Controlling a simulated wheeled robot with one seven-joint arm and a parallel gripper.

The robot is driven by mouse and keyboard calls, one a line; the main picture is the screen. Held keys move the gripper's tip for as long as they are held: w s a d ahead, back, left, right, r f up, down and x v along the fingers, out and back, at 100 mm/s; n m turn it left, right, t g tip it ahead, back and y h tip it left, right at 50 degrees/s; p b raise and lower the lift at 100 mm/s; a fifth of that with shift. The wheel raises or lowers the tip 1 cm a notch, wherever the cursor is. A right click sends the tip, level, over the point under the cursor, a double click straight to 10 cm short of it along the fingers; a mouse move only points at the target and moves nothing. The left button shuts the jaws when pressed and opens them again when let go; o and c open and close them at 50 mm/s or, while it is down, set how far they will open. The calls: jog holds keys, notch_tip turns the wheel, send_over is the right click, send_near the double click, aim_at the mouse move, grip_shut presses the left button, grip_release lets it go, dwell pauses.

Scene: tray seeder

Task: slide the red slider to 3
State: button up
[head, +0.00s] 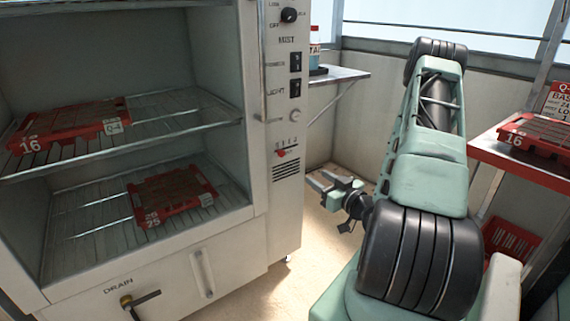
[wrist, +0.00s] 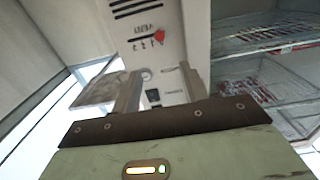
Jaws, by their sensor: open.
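The red slider (head: 281,153) is a small red knob on the narrow white control panel right of the cabinet opening. It sits near the left end of its numbered scale (head: 287,141); the digits are too small to read surely. In the wrist view, which looks upside down, the red slider (wrist: 187,36) is at the right end of the scale (wrist: 148,43). My gripper (head: 322,183) is open and empty, right of the slider and apart from it. In the wrist view my gripper's two fingers (wrist: 160,90) point toward the panel.
Above the slider are a round button (head: 295,115), LIGHT switch (head: 295,88), another switch (head: 295,62) and MIST knob (head: 289,15). Vents (head: 286,170) lie below. A shelf (head: 345,76) with a bottle juts out behind. Red trays sit in the cabinet (head: 75,125) and at right (head: 538,135).

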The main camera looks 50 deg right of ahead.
jog(key=a+b+x, duration=0.1)
jog(key=b+x, duration=0.1)
jog(key=x, duration=0.1)
jog(key=b, duration=0.9)
send_near(283, 153)
jog(key=x, duration=0.8)
jog(key=shift+w+a, duration=0.1)
jog(key=shift+w, duration=0.05)
grip_shut()
jog(key=d, duration=0.2)
jog(key=s+d+p, duration=0.1)
jog(key=d, duration=0.2)
jog(key=s+d, duration=0.1)
jog(key=d, duration=0.2)
jog(key=shift+p, duration=0.3)
